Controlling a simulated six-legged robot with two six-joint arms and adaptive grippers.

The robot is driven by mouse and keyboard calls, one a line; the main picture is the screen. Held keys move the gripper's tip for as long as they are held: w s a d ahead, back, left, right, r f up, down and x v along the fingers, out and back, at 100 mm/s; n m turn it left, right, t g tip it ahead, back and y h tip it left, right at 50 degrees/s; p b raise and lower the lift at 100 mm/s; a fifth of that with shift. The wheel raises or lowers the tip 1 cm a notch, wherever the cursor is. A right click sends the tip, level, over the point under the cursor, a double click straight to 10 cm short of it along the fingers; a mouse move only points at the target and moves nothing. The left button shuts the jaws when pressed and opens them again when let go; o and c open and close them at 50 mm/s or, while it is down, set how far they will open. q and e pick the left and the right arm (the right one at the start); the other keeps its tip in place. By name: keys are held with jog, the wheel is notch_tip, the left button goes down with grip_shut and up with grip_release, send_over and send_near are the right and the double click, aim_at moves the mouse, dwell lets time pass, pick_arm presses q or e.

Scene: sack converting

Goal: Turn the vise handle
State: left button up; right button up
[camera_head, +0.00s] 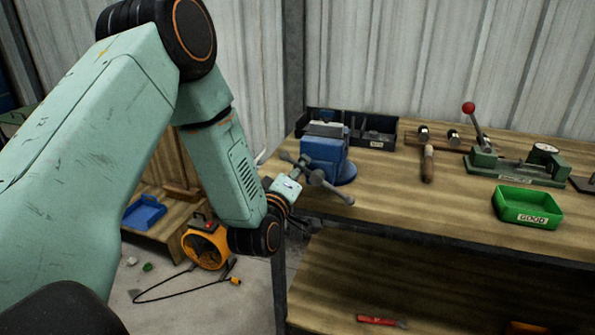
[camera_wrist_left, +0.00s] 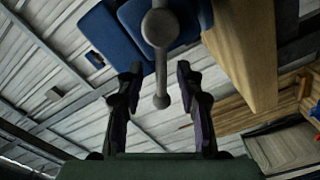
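The blue vise (camera_head: 325,150) stands at the left front corner of the workbench. Its grey handle bar (camera_head: 336,191) slants down to the right, across the front of the vise. In the left wrist view the handle bar (camera_wrist_left: 162,70) runs from a round hub down to a ball end. My left gripper (camera_wrist_left: 159,72) is open, with one dark finger on each side of the bar's lower part. Gaps show on both sides, so neither finger appears to touch it. In the head view my left wrist is close to the handle, and the fingers are hard to make out. My right gripper is out of view.
A black tray (camera_head: 382,139) sits behind the vise. A hammer (camera_head: 427,160), a green press with a red knob (camera_head: 515,168) and a green GOOD bin (camera_head: 527,207) are to the right. The bench front between vise and bin is clear. An orange blower (camera_head: 205,246) stands on the floor.

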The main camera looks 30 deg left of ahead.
pick_arm(q)
jog(key=shift+a, duration=0.15)
jog(key=shift+w, duration=0.1)
jog(key=shift+w+f, duration=0.1)
jog(key=shift+w, duration=0.05)
jog(key=shift+c, duration=1.3)
grip_shut()
